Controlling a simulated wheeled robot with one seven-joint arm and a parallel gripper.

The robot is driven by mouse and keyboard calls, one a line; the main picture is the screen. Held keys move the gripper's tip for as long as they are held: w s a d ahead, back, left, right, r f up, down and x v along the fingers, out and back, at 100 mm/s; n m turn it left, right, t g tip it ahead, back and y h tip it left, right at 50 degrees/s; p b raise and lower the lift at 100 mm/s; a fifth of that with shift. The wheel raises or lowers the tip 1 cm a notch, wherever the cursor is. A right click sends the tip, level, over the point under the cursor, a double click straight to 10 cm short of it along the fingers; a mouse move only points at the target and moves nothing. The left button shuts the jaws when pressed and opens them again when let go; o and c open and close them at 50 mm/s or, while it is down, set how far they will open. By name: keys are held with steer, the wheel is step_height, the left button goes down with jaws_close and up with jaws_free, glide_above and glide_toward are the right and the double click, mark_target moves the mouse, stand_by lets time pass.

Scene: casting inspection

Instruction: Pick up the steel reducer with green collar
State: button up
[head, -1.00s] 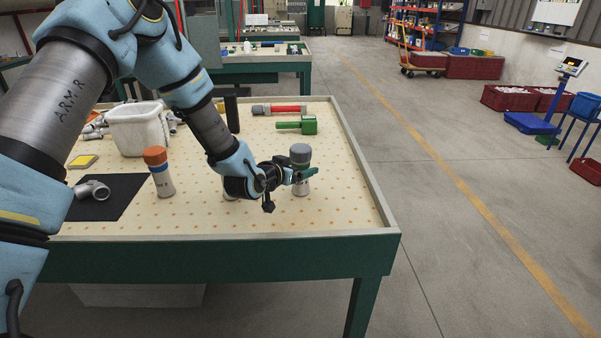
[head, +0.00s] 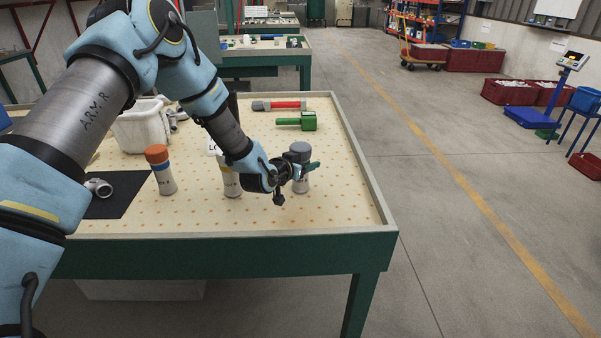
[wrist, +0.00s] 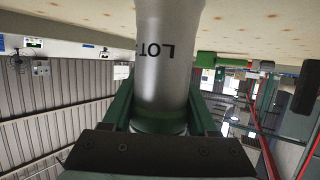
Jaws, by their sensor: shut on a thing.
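A steel reducer (head: 301,184) with a grey top stands upright near the right side of the pegboard-like table. My gripper (head: 303,171) reaches it from the left, with its green fingers shut around it below the top. In the wrist view the steel body (wrist: 166,60), lettered "LOT", lies between the green fingers (wrist: 160,118). I cannot tell whether the base is off the table.
A steel piece with an orange top and blue band (head: 161,170) stands at left. Another steel piece (head: 231,185) stands partly behind my wrist. A green tool (head: 308,121), a red-handled tool (head: 285,106) and a white bin (head: 142,128) lie farther back. The table's front right is clear.

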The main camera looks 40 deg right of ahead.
jaws_close()
steer(key=shift+r, duration=0.15)
stand_by(0.5)
